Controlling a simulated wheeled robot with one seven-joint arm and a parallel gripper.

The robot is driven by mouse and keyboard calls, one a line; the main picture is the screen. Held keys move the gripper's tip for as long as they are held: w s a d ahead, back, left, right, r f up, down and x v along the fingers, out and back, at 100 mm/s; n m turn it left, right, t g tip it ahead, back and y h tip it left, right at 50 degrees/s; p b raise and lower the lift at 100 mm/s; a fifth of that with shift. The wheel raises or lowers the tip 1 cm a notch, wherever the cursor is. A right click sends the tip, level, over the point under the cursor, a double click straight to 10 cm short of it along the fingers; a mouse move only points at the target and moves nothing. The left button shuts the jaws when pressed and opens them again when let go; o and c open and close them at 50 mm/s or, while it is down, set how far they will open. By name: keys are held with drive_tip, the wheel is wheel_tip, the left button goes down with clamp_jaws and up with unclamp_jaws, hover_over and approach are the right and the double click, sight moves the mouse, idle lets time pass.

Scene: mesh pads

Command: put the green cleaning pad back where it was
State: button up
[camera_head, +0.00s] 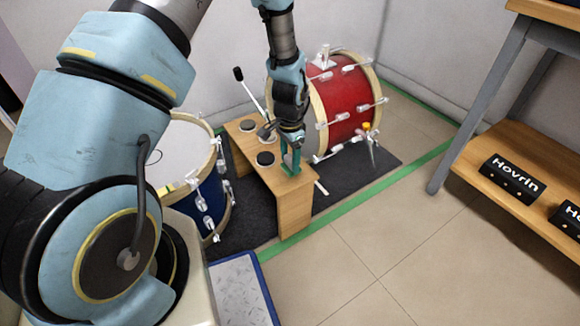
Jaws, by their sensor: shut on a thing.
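My gripper (291,167) points down over the right part of a small wooden bench (295,205), its fingers at about the height of the top. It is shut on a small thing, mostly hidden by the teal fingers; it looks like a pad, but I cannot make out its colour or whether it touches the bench. Dark round pads lie on the bench top: one at the back left (247,125), one in front (265,158), and one near the middle (267,133), partly covered by my wrist. No pad shows as clearly green.
A red drum (350,105) stands behind right of the bench, a blue drum (207,195) to its left. They stand on a dark mat (330,195) edged by green tape (395,178). A blue-rimmed tray (240,290) lies in front. A shelf (535,155) stands right; open floor lies between.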

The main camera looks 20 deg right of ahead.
drive_tip(key=shift+f, duration=1.25)
drive_tip(key=shift+f, duration=0.15)
drive_tip(key=o, duration=1.2)
